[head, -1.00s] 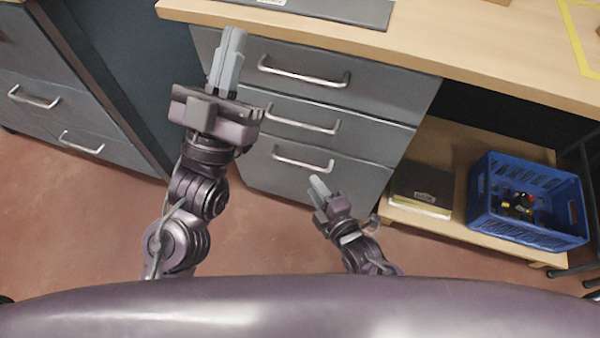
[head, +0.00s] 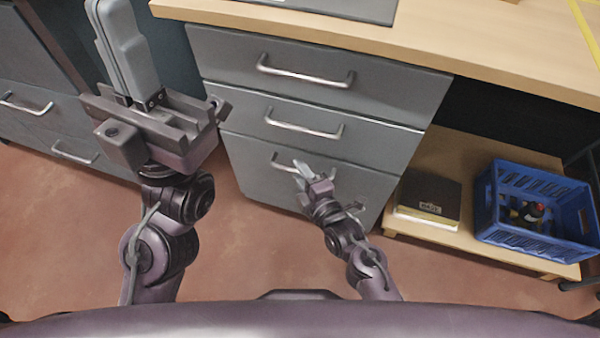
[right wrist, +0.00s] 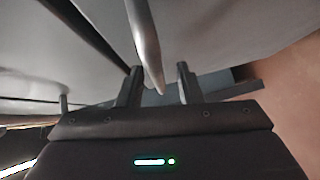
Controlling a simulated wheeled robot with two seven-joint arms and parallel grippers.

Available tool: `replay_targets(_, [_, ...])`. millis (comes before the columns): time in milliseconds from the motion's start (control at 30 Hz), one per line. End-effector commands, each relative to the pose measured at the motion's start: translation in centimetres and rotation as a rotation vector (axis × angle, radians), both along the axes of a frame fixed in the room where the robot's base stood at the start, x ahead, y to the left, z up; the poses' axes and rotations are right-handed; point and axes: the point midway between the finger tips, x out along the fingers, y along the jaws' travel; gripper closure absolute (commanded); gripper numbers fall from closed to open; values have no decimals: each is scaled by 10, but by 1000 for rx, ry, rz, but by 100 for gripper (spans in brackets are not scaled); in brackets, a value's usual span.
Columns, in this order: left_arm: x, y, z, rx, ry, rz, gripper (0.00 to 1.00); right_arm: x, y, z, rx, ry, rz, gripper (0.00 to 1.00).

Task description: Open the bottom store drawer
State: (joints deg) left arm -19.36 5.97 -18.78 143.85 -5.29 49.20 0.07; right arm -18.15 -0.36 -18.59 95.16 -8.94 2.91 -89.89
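The grey drawer unit has three drawers, each with a metal bar handle. The bottom drawer (head: 254,182) is closed, its front flush with the others. Its handle (head: 282,163) is partly hidden by my right gripper (head: 302,168). In the right wrist view, the handle bar (right wrist: 145,45) runs between the two parted fingers of my right gripper (right wrist: 158,75), with a gap visible on the right side. My left gripper (head: 118,45) is raised at the left, its fingers together and empty, away from the drawers.
The wooden worktop (head: 330,32) overhangs the drawers. On the right, a low wooden shelf (head: 425,232) holds a dark box (head: 430,195) and a blue crate (head: 535,212). Another drawer cabinet (head: 45,125) stands on the left. The reddish floor in front is clear.

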Motion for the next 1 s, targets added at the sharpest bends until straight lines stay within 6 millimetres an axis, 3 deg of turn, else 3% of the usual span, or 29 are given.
replay_targets(367, [1, 0, -1, 2, -1, 1, 100, 5, 3, 0, 0, 0, 0, 68])
replay_targets(600, [0, 0, -1, 2, -1, 0, 100, 5, 3, 0, 0, 0, 0, 99])
replay_targets(1000, [1, 0, 0, 2, 0, 1, 100, 4, 3, 0, 0, 1, 0, 100])
